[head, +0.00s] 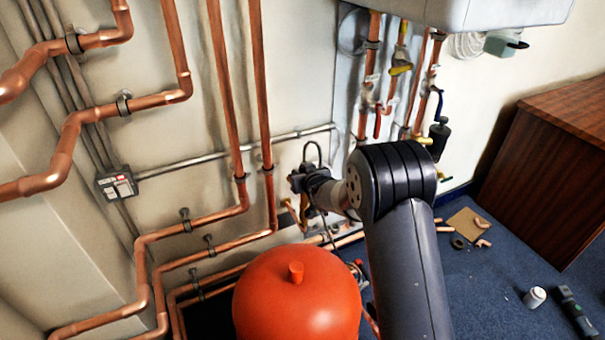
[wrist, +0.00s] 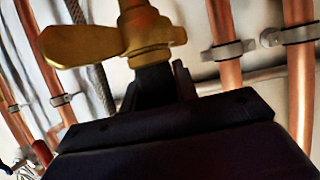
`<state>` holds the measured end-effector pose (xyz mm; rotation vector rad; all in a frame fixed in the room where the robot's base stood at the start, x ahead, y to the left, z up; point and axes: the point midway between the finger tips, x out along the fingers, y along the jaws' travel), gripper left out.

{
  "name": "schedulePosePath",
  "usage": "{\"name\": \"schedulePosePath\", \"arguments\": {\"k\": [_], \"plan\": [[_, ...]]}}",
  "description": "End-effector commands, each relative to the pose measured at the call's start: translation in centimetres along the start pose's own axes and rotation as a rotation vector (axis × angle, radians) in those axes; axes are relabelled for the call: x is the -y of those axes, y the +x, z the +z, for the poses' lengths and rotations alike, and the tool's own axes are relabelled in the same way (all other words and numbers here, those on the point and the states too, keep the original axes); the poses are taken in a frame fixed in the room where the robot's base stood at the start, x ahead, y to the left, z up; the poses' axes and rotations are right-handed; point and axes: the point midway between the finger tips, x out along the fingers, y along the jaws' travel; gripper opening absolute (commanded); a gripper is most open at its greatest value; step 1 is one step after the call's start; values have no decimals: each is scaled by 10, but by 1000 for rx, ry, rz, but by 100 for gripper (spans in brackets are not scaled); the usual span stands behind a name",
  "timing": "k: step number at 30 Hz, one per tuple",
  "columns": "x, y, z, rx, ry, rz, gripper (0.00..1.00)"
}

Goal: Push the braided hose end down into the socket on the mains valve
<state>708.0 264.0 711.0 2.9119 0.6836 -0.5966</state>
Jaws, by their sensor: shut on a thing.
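My gripper (head: 306,180) is at the wall just above and behind the red vessel, with its dark fingers close together. In the wrist view the fingers (wrist: 165,85) meet just below a brass valve with a flat lever (wrist: 125,40). The grey braided hose (wrist: 94,80) runs past on the left of the fingers. In the head view a dark hose loop (head: 313,146) arches above my gripper. My gripper is shut on what seems to be the hose end, but the grip itself is mostly hidden. The socket is not visible, so I cannot tell whether the end touches it.
A red vessel (head: 296,300) stands close below my gripper. Copper pipes (head: 225,90) with clips run along the wall around it. A white boiler (head: 465,12) hangs at the top right. A wooden cabinet (head: 540,160) and loose fittings stand on the blue floor at right.

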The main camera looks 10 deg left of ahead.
Motion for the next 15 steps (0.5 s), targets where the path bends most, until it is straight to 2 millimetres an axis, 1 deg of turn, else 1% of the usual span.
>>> {"name": "schedulePosePath", "arguments": {"k": [6,7,15], "plan": [[0,0,-1,-1,0,0,2],[0,0,-1,-1,0,0,30],[0,0,0,-1,0,0,52]]}}
